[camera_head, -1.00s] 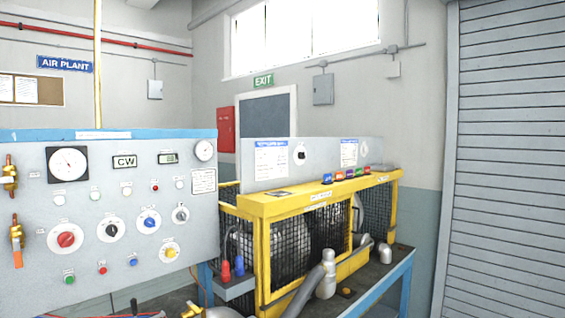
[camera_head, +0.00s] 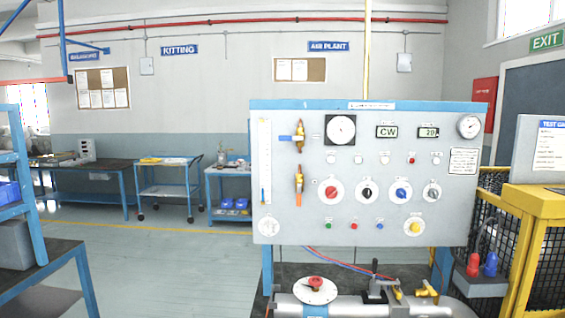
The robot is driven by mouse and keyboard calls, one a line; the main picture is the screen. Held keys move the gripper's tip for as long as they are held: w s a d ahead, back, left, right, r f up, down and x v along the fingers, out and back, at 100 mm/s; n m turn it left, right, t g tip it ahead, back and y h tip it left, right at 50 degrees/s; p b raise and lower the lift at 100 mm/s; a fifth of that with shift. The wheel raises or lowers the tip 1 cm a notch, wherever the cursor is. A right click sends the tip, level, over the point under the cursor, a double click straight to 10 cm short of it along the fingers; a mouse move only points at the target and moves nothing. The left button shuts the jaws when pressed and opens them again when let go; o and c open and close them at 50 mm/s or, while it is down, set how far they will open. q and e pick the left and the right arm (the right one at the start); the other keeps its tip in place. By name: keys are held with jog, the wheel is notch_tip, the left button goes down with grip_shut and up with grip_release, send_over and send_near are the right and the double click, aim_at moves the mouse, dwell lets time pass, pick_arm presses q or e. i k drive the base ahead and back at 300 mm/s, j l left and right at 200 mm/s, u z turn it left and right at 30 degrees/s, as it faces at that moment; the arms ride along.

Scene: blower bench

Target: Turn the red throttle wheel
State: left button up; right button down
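A red handle on a round white dial plate (camera_head: 316,288) sits on top of a silver pipe (camera_head: 345,306) at the bottom of the view, in front of the panel. It looks like the red throttle wheel. A red knob (camera_head: 331,192) on a white disc also sits on the grey control panel (camera_head: 300,228), at the left of a row with black, blue and grey knobs. A yellow knob (camera_head: 415,227) is below that row. Neither of my grippers is in view.
A black clamp-like fitting (camera_head: 375,288) and a yellow valve handle (camera_head: 426,290) stand on the pipe right of the dial. A yellow mesh cage (camera_head: 530,209) stands at the right. A blue-framed bench (camera_head: 50,262) is at the left. Open floor (camera_head: 180,265) lies between.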

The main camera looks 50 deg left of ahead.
aim_at(315, 281)
jog(key=j+z, duration=0.15)
jog(key=j, duration=1.4)
